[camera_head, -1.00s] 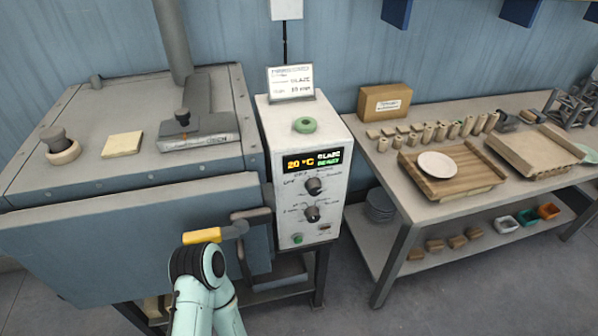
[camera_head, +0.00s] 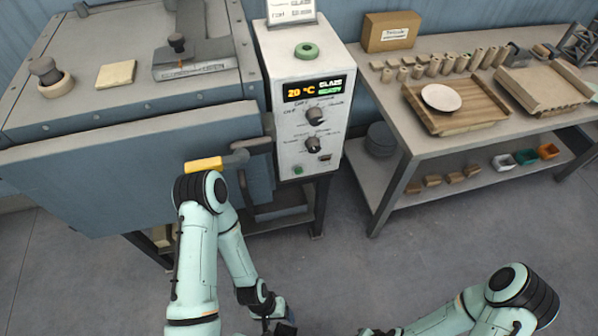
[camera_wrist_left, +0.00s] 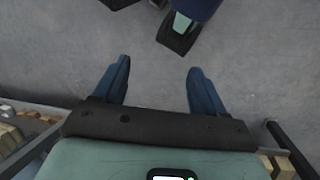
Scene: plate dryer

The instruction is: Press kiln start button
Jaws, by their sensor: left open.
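The kiln (camera_head: 110,145) is a large blue-grey box at the left. Its white control box (camera_head: 283,130) stands against its right side, with a lit display (camera_head: 318,88) reading 20 °C in orange and green and white text. Two black knobs (camera_head: 314,116) sit below the display. A small green button (camera_head: 298,170) is at the lower left of the panel, uncovered. My left gripper (camera_head: 284,324) is low at the bottom edge, well below the panel. In the left wrist view its fingers (camera_wrist_left: 158,85) are apart and empty over the floor. My right gripper is not clearly visible.
A table (camera_head: 445,150) with clay pieces and a white plate (camera_head: 441,97) stands at the right. A green ring (camera_head: 306,50) rests on the control box. The grey floor (camera_head: 390,265) in front is clear.

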